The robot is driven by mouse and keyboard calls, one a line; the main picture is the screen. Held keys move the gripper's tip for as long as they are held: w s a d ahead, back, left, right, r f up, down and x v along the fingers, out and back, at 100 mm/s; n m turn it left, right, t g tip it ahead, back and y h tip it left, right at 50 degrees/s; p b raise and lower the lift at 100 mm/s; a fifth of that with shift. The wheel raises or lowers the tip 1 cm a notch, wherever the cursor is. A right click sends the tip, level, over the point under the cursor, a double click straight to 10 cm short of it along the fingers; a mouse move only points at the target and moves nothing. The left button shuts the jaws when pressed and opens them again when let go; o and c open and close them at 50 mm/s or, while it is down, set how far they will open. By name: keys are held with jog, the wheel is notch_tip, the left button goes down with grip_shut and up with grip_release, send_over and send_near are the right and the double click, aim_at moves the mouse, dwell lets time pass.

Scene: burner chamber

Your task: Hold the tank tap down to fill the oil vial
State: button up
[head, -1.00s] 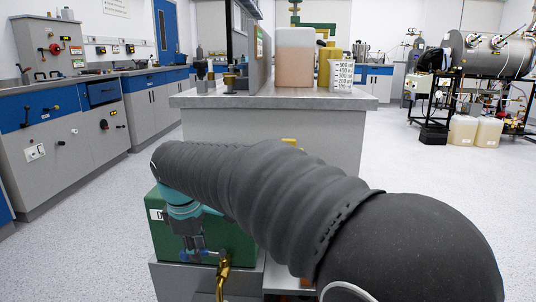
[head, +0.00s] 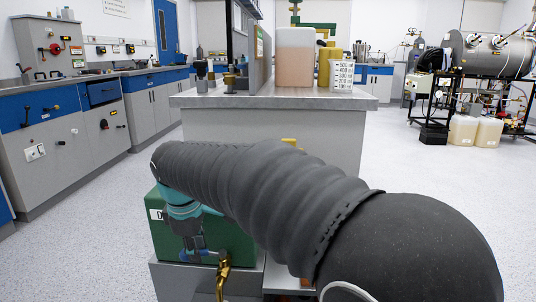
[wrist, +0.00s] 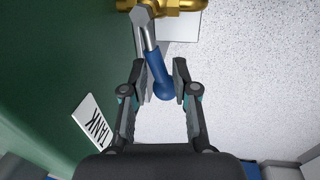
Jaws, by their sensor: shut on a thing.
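The green tank (head: 228,236) stands low in front of me, partly behind my arm in the head view. Its side fills the left of the wrist view (wrist: 40,70), with a white TANK label (wrist: 92,122). A brass tap (head: 222,275) sticks out from it. The tap's brass body (wrist: 178,6) is at the top of the wrist view, with a metal lever ending in a blue handle (wrist: 160,80). My gripper (wrist: 164,78) is shut on the blue handle, which lies between its fingers. It also shows in the head view (head: 194,248). I cannot make out the oil vial.
The tank sits on a grey stand (head: 180,280). Behind it is a bench (head: 270,101) with a tan-filled container (head: 294,60) and a graduated beaker (head: 342,75). Cabinets (head: 60,130) line the left.

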jog(key=shift+a+f, duration=0.1)
jog(key=shift+a, duration=0.15)
jog(key=shift+w+a+p, duration=0.1)
jog(key=shift+w+p, duration=0.75)
jog(key=shift+w, duration=0.15)
jog(key=shift+c, duration=0.7)
jog(key=shift+w, duration=0.1)
jog(key=shift+o, duration=0.6)
jog(key=shift+w, duration=0.15)
jog(key=o, duration=1.3)
jog(key=shift+r, duration=0.2)
jog(key=shift+o, duration=0.4)
jog(key=shift+r+p, duration=0.7)
jog(key=shift+r, duration=0.1)
jog(key=o, duration=0.4)
jog(key=shift+s+r+p, duration=0.2)
jog(key=shift+r+p, duration=0.35)
jog(key=shift+r, duration=0.15)
jog(key=shift+s+r+p, duration=0.2)
jog(key=shift+r+p, duration=0.4)
jog(key=shift+r, duration=0.05)
jog(key=shift+s+r+p, duration=0.2)
jog(key=shift+r+p, duration=0.35)
jog(key=shift+r, duration=0.15)
